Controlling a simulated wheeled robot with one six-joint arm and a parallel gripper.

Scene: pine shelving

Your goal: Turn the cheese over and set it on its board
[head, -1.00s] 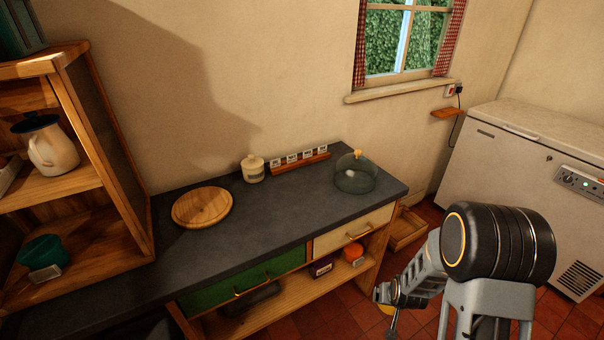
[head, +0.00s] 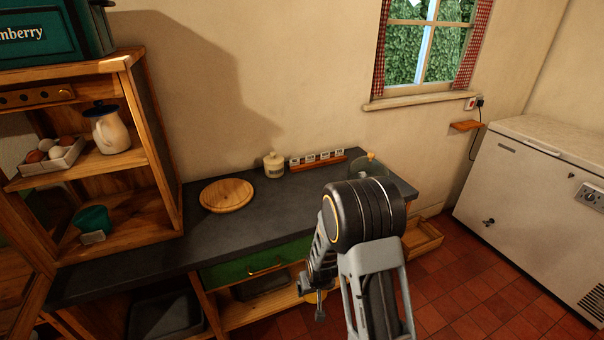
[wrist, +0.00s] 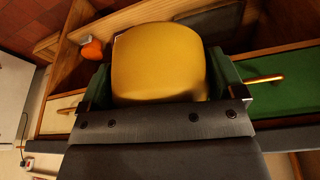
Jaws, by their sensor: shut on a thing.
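The cheese (wrist: 160,62) is a yellow block with rounded edges that fills the middle of the wrist view. My gripper (wrist: 163,85) is shut on it, with one dark green finger on each side. In the head view, my arm hangs in front of the counter, and a small yellow patch shows at its lower end; the grip itself is too small to make out there. The board (head: 227,195) is round, pale wood and lies bare on the dark counter, left of and beyond my arm. The cheese's far face is hidden.
On the dark counter (head: 150,255) stand a lidded jar (head: 273,166), a rack of small labelled blocks (head: 318,160) and a glass dome (head: 368,167) partly behind my arm. A shelf unit (head: 150,150) bounds the counter's left. An orange object (wrist: 92,50) sits on the lower shelf.

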